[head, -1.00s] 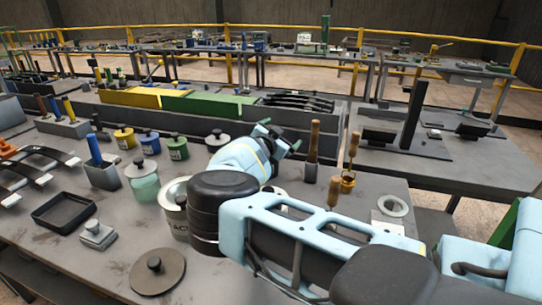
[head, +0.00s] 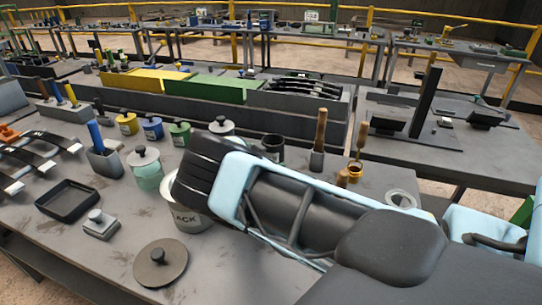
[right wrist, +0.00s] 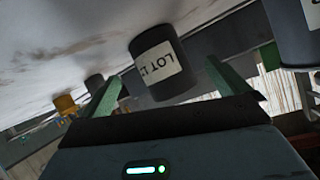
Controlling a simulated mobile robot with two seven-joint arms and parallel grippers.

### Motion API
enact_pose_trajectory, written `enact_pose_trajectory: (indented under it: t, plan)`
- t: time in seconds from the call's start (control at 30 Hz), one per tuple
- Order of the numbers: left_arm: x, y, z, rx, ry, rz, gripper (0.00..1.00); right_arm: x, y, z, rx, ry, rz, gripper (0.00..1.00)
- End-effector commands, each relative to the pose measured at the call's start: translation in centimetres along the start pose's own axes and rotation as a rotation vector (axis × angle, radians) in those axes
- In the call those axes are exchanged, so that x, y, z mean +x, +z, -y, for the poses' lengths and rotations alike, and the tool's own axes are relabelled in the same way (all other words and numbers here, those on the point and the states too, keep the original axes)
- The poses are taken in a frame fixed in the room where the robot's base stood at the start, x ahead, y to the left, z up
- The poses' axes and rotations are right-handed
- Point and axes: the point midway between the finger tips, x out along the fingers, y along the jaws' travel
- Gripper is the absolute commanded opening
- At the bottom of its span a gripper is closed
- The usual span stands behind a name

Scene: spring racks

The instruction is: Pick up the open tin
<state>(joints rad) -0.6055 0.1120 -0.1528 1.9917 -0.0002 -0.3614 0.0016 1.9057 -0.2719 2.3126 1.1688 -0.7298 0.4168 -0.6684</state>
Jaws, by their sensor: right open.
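In the head view a grey tin marked "ACK" (head: 190,217) stands on the bench, partly behind my right arm. A round lid with a knob (head: 160,264) lies in front of it. A small dark, open-topped tin (head: 273,146) stands farther back. In the right wrist view, a dark tin with a white "LOT" label (right wrist: 163,66) sits between and just beyond the fingers of my open right gripper (right wrist: 165,88). I cannot tell which tin in the head view it is. My right gripper is hidden behind its arm in the head view. My left gripper is out of view.
Lidded pots, including a pale green one (head: 147,170), stand nearby. A black tray (head: 67,199) and a small knobbed block (head: 101,224) are at left. Wooden-handled tools (head: 320,140) stand behind my arm. Another dark tin (right wrist: 292,28) shows at the right wrist view's edge.

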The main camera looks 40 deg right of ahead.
Motion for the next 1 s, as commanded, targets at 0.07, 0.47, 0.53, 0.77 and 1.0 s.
enact_pose_trajectory:
  t: [0.07, 0.47, 0.53, 0.77, 1.0]
  plan:
    - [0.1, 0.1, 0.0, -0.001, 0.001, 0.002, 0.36, 0.1, 0.1, 0.1, 0.0, -0.001, 0.001, 1.0]
    - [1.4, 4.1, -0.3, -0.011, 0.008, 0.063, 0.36, 4.4, 0.4, -0.4, -0.001, 0.003, 0.002, 1.0]
    - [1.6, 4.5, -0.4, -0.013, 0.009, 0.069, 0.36, 4.9, 0.3, -0.3, -0.001, 0.001, 0.002, 1.0]
    - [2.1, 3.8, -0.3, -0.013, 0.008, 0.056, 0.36, 5.2, -0.2, 0.0, 0.003, -0.003, 0.0, 1.0]
    - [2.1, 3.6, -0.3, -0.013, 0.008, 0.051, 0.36, 5.2, -0.3, 0.0, 0.003, -0.004, 0.0, 0.85]
